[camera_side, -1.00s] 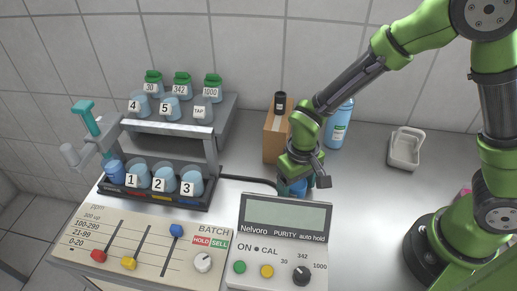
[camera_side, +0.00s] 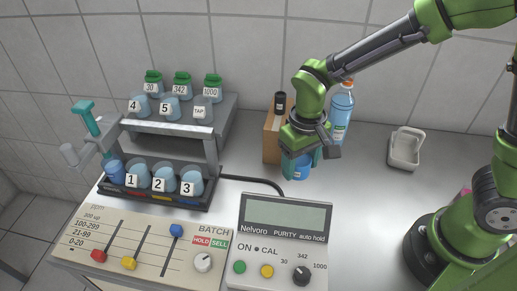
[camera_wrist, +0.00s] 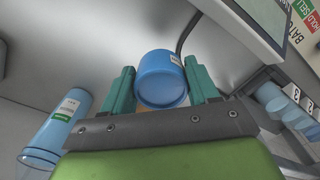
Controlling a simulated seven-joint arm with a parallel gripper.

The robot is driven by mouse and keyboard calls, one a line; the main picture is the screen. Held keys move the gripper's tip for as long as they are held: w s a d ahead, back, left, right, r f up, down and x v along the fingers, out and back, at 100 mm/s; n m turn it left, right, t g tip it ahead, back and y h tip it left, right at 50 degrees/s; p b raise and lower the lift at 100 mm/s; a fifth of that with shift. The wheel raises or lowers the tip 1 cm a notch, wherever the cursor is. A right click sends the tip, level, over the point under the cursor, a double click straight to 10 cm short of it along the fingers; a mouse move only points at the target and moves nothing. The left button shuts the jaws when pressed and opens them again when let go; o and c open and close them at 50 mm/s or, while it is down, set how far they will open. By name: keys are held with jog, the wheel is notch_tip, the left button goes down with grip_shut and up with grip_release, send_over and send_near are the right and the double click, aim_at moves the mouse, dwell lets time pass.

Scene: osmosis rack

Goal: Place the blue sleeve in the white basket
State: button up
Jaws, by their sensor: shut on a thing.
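The blue sleeve (camera_side: 301,171) is a short blue cylinder between the teal fingers of my gripper (camera_side: 301,163). In the wrist view the sleeve (camera_wrist: 162,82), with a small pale label, sits between the two fingers of my gripper (camera_wrist: 161,88), which is shut on it. In the side view my gripper hides the sleeve's upper part. The sleeve appears a little above the worktop, in front of a brown box. The white basket (camera_side: 405,164) stands on the worktop to the right, apart from my gripper, and looks empty.
A blue bottle with an orange cap (camera_side: 341,112) stands behind my gripper, near the brown box (camera_side: 271,137). The rack with numbered cups (camera_side: 160,190) is left. The purity meter (camera_side: 284,235) is in front. Worktop between gripper and basket looks clear.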

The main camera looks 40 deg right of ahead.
notch_tip(320, 180, up, 16)
jog(key=f, duration=0.1)
jog(key=m, duration=1.5)
send_over(413, 130)
notch_tip(413, 130, down, 8)
jog(key=shift+f, duration=2.35)
jog(key=o, duration=0.6)
jog(key=shift+f, duration=0.15)
jog(key=o, duration=0.4)
jog(key=shift+o, duration=0.2)
